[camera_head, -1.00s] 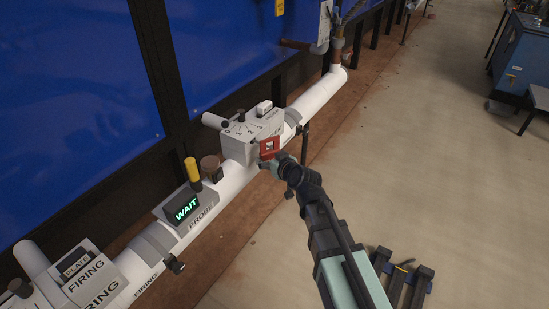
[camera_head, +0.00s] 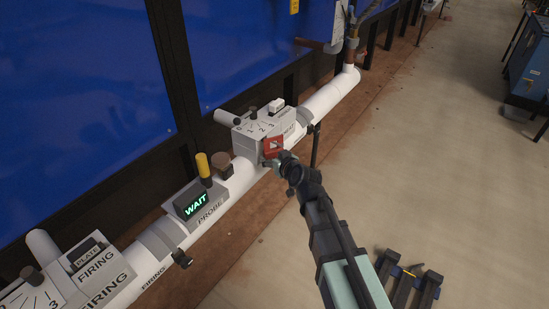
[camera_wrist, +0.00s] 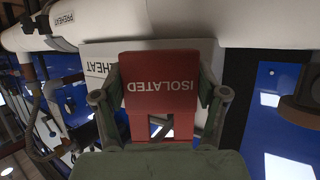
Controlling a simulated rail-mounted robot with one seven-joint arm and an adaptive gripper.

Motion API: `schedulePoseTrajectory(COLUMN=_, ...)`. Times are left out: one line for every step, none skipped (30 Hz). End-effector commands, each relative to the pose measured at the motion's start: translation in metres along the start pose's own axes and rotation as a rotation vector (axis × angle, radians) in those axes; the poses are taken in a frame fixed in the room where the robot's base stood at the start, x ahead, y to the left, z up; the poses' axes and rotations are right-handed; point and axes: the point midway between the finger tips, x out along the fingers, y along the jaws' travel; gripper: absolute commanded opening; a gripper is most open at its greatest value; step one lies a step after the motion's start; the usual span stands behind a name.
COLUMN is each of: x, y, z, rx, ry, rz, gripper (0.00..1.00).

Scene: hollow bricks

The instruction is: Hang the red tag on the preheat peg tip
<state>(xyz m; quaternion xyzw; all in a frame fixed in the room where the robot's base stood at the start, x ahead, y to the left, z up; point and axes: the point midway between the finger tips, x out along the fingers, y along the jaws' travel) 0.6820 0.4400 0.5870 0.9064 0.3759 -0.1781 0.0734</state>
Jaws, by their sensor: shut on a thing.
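The red tag (camera_head: 274,146) is held in my gripper (camera_head: 272,161) at the front of the light grey preheat box (camera_head: 246,145). In the wrist view the tag (camera_wrist: 160,75) reads "ISOLATED" upside down and has a cut-out in its lower part. My gripper's fingers (camera_wrist: 160,97) are shut on the tag from both sides. The tag covers part of the box's "PREHEAT" lettering (camera_wrist: 97,68). I cannot make out the preheat peg tip; the tag or gripper may hide it. I cannot tell whether the tag touches the box.
A white pipe (camera_head: 325,98) runs diagonally past the box. A probe unit (camera_head: 193,203) showing "WAIT", with a yellow-topped post (camera_head: 203,165), and a brown knob (camera_head: 222,163) stand to the left. Blue panels (camera_head: 235,45) stand behind. The floor at right (camera_head: 430,150) is largely clear.

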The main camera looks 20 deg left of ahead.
Motion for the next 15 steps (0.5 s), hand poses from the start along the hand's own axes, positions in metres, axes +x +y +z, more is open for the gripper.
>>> schedulePoseTrajectory(x=0.0000, y=0.0000, z=-0.0003, rx=0.000, ry=0.000, rz=0.000, gripper=0.30)
schedulePoseTrajectory(x=-0.0001, y=0.0000, z=-0.0004, rx=0.000, ry=0.000, rz=0.000, gripper=0.30)
schedulePoseTrajectory(x=-0.0001, y=0.0000, z=-0.0004, rx=0.000, ry=0.000, rz=0.000, gripper=0.30)
schedulePoseTrajectory(x=-0.0001, y=0.0000, z=-0.0004, rx=0.000, ry=0.000, rz=0.000, gripper=0.30)
schedulePoseTrajectory(x=-0.0002, y=0.0000, z=-0.0004, rx=0.000, ry=0.000, rz=0.000, gripper=0.30)
schedulePoseTrajectory(x=-0.0002, y=0.0000, z=-0.0004, rx=0.000, ry=0.000, rz=0.000, gripper=0.30)
schedulePoseTrajectory(x=-0.0002, y=0.0001, z=-0.0004, rx=0.000, ry=0.000, rz=0.000, gripper=0.30)
schedulePoseTrajectory(x=-0.0002, y=0.0001, z=-0.0004, rx=0.000, ry=0.000, rz=0.000, gripper=0.30)
schedulePoseTrajectory(x=-0.0002, y=0.0001, z=-0.0004, rx=0.000, ry=0.000, rz=0.000, gripper=0.30)
schedulePoseTrajectory(x=-0.0002, y=0.0001, z=-0.0003, rx=0.000, ry=0.000, rz=0.000, gripper=0.30)
schedulePoseTrajectory(x=-0.0002, y=0.0001, z=-0.0003, rx=0.000, ry=0.000, rz=0.000, gripper=0.30)
schedulePoseTrajectory(x=-0.0002, y=0.0001, z=-0.0003, rx=0.000, ry=0.000, rz=0.000, gripper=0.30)
schedulePoseTrajectory(x=-0.0002, y=0.0001, z=-0.0003, rx=0.000, ry=0.000, rz=0.000, gripper=0.30)
schedulePoseTrajectory(x=-0.0002, y=0.0001, z=-0.0003, rx=0.000, ry=0.000, rz=0.000, gripper=0.30)
schedulePoseTrajectory(x=-0.0002, y=0.0001, z=-0.0003, rx=0.000, ry=0.000, rz=0.000, gripper=0.79)
